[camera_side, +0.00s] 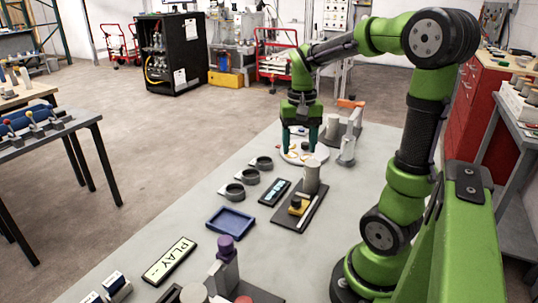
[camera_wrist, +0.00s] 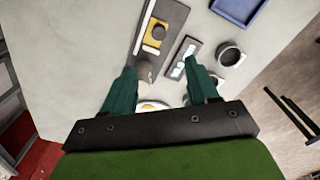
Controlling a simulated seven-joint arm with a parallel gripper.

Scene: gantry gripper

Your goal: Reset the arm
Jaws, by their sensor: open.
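My gripper (camera_side: 301,149) hangs from the green arm, fingers down, above a round white plate (camera_side: 318,154) at the far part of the table. Its two teal fingers are apart, with nothing seen between them. In the wrist view my gripper (camera_wrist: 160,85) also shows spread fingers. The white plate (camera_wrist: 153,104) is mostly hidden behind the gripper body there, with a small yellow-orange patch on it. Whether the fingertips touch the plate I cannot tell.
Near the gripper stand a dark board (camera_side: 287,217) with a grey cylinder (camera_side: 312,177), several dark round cups (camera_side: 247,176), a blue tray (camera_side: 230,221) and a PLAY sign (camera_side: 169,261). A grey upright fixture (camera_side: 347,149) stands right of the plate.

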